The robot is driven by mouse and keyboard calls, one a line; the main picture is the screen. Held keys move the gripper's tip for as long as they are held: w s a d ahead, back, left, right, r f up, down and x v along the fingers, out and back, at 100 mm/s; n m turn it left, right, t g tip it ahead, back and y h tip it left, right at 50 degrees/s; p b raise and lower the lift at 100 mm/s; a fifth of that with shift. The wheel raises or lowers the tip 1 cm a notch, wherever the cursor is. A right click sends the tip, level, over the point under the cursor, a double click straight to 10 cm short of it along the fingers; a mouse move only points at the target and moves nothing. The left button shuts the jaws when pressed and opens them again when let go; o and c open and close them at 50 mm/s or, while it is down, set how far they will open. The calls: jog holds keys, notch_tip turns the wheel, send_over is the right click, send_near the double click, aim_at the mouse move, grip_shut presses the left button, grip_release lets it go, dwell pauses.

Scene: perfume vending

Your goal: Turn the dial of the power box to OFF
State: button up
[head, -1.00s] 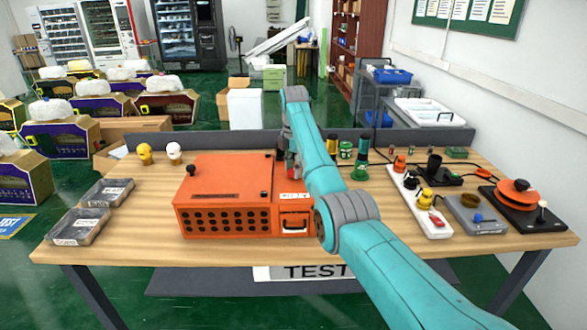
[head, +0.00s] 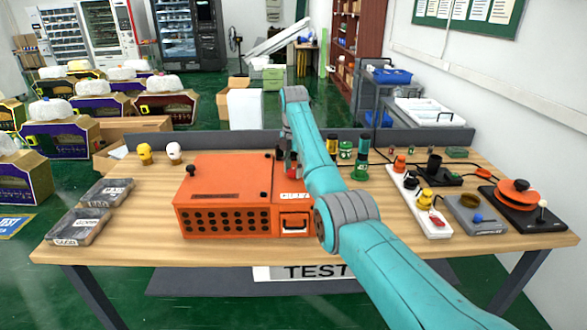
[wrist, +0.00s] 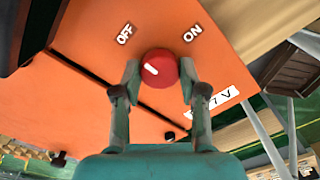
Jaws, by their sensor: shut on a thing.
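The orange power box (head: 228,172) stands on the wooden table, left of my arm in the head view. In the wrist view its orange face (wrist: 90,40) carries a red round dial (wrist: 165,62) with a white pointer line. The OFF label (wrist: 125,34) is up and left of the dial, the ON label (wrist: 192,34) up and right. The pointer line slants to the upper left, on the OFF side. My gripper (wrist: 160,76) is shut on the dial, one finger on each side.
Two small grey boxes (head: 78,226) lie at the table's left. A white power strip (head: 408,190), a grey device (head: 475,214) and a black base with an orange disc (head: 518,192) sit at the right. Green-capped bottles (head: 361,155) stand behind my arm.

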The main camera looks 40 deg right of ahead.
jog(key=o, duration=1.2)
jog(key=shift+c, duration=0.2)
